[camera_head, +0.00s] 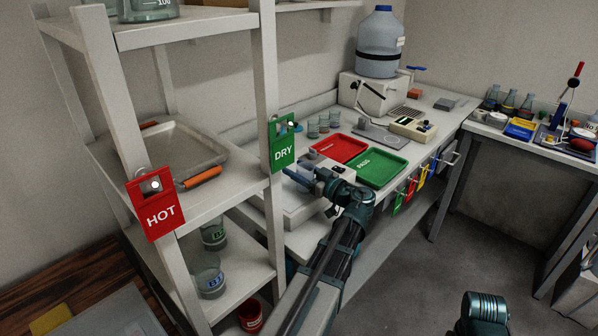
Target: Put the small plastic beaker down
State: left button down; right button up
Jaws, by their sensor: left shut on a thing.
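My left gripper (314,178) reaches over the long bench from below, just right of the shelf post with the green DRY sign (283,150). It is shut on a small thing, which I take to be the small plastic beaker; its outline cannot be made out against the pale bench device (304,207). Three small beakers (323,124) stand in a group at the back of the bench. Only a part of my right arm shows at the lower right; its gripper is out of view.
A red tray (340,148) and a green tray (378,167) lie beyond my left gripper. The white shelf rack (190,27) with a red HOT sign (154,207) stands at left. Labelled beakers (209,279) sit on its lower shelf. Coloured tags hang at the bench's front edge.

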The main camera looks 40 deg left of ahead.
pick_arm(q)
jog(key=shift+r+p, duration=0.4)
jog(key=shift+r, duration=0.3)
notch_tip(320, 180, up, 2)
jog(key=shift+p, duration=1.05)
jog(key=s+d, duration=0.3)
jog(key=d, duration=0.4)
jog(key=s+d, duration=0.4)
jog(key=d, duration=0.4)
notch_tip(320, 180, up, 10)
jog(key=p, duration=1)
jog(key=shift+w+a+r, duration=0.15)
jog(key=shift+a+r, duration=0.05)
jog(key=shift+a, duration=0.05)
